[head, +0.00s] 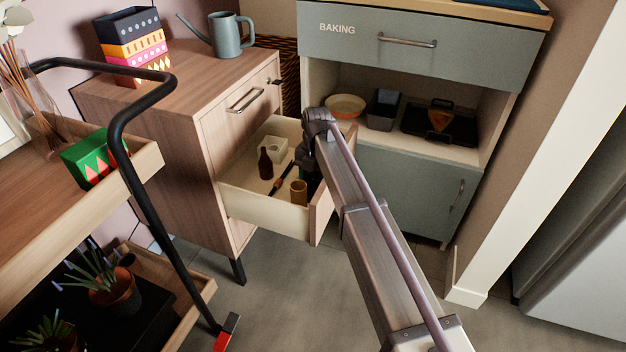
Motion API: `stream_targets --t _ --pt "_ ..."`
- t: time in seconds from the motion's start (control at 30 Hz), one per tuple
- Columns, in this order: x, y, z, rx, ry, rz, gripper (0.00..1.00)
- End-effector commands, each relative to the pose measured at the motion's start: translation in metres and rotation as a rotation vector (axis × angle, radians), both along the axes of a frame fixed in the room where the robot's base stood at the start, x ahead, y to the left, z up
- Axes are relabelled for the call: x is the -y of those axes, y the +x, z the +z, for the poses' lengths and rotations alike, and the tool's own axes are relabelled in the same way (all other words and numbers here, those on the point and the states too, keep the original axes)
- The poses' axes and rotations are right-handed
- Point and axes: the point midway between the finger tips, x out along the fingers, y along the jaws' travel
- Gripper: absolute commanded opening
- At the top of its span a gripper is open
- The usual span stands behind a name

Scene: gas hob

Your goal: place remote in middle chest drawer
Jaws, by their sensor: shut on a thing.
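The wooden chest (165,150) stands left of centre, its top drawer (240,112) closed. The drawer below it (262,208) is pulled out, with a pale inside. In it are a dark brown bottle (265,165), a small white square holder (277,150), a thin brown item (281,181) and a tan cup (299,192). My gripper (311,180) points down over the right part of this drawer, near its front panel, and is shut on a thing. My arm largely hides the fingers. The held thing, likely the remote, cannot be made out clearly.
A grey baking cabinet (405,185) with an open shelf stands right of the drawer. A trolley with a black rail (150,200) fills the left front. A watering can (228,38) and stacked colourful boxes (133,45) stand on the chest. Bare floor (290,300) lies in front.

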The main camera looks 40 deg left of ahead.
Motion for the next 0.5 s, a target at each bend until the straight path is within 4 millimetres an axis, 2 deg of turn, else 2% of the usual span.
stream_targets --t 0.07,0.1,0.33,0.5 --pt "0.0000 -0.0001 -0.0044 0.000 0.000 0.000 0.22" --pt "0.0000 -0.0001 -0.0024 0.000 0.000 0.000 0.51" --pt "0.0000 0.0000 -0.0022 0.000 0.000 0.000 0.73" --pt "0.0000 0.0000 -0.0022 0.000 0.000 0.000 0.73"
